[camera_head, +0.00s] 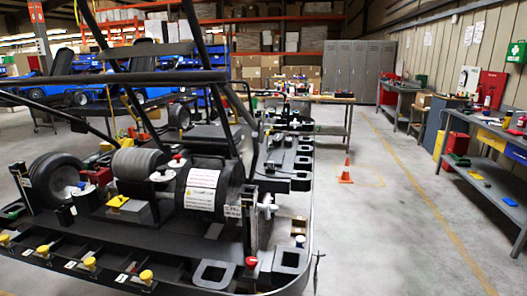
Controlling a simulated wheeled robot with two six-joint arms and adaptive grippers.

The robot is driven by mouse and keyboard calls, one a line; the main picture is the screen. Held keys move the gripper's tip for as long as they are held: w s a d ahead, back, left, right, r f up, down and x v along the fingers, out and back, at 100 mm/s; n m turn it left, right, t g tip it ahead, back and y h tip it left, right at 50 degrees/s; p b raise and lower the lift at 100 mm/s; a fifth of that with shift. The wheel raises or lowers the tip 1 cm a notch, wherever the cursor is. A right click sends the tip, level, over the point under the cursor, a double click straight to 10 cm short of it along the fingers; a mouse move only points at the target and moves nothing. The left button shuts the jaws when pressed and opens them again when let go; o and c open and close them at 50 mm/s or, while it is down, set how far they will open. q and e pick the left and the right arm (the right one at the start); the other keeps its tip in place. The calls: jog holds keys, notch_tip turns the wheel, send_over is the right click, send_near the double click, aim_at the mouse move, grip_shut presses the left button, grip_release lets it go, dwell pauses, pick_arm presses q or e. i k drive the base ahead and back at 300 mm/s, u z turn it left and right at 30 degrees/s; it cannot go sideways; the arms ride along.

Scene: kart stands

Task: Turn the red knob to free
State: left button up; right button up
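A small red knob (251,262) stands at the front edge of the black kart stand (200,252), right of a row of yellow knobs (146,275). A second red-topped part (178,158) sits higher up, among the engine parts by the dark drum (213,188). I cannot tell which one is the task's knob, and any free marking is too small to read. Neither of my grippers shows in the head view.
Black tubular bars cross above the stand at the left. Workbenches (490,185) with tools line the right wall. Grey lockers (358,70) stand at the back. The floor between stand and benches is mostly clear.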

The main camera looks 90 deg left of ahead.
aim_at(177, 157)
jog(key=k, duration=1.35)
jog(key=u, duration=1.8)
